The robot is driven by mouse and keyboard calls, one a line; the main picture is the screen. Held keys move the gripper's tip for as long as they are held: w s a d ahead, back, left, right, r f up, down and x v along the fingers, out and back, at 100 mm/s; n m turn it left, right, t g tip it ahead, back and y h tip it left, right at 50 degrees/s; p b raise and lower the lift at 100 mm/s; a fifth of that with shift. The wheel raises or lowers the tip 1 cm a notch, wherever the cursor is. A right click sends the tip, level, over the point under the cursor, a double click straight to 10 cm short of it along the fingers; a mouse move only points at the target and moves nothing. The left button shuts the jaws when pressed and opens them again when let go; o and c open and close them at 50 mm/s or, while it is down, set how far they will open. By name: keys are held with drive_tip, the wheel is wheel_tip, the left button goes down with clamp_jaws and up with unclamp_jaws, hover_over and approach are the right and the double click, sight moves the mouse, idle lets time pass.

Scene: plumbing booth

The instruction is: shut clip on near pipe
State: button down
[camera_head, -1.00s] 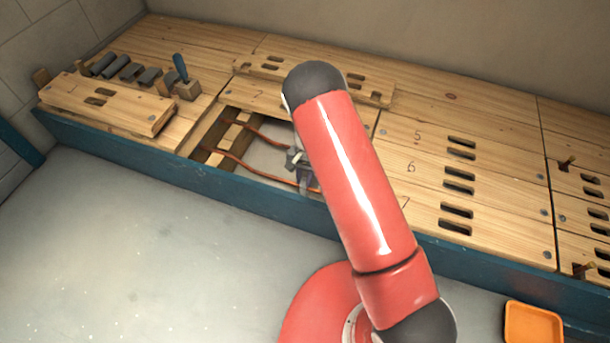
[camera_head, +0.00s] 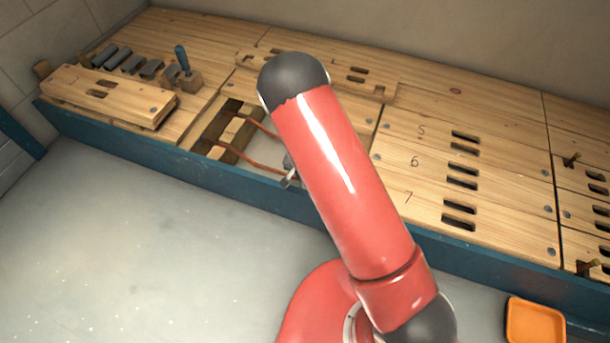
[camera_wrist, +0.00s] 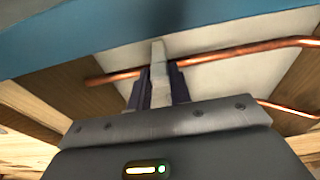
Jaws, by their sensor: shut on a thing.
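The near copper pipe (camera_head: 235,157) crosses the open floor bay close to the blue front edge. In the wrist view the near pipe (camera_wrist: 245,50) runs across behind my gripper (camera_wrist: 160,68). My gripper's two dark fingers are closed on a narrow pale grey piece, which looks like the clip (camera_wrist: 158,52). Its top reaches the near pipe beside the fingers. Whether the clip is closed around the pipe cannot be told. In the head view my red arm hides most of my gripper (camera_head: 289,178) and the clip.
A far copper pipe (camera_head: 262,125) lies deeper in the bay, also in the wrist view (camera_wrist: 292,108). The blue front edge (camera_wrist: 200,22) is close to the fingers. A board (camera_head: 110,95), dark blocks and a blue-handled tool (camera_head: 183,62) lie left. An orange tray (camera_head: 535,322) is at lower right.

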drive_tip(key=c, duration=1.3)
unclamp_jaws()
drive_tip(key=r, duration=0.2)
drive_tip(key=s+r+p, duration=0.1)
drive_tip(key=r, duration=0.4)
drive_tip(key=shift+s+a+r+p, duration=0.15)
drive_tip(key=shift+a+r+p, duration=0.05)
drive_tip(key=shift+r+p, duration=0.1)
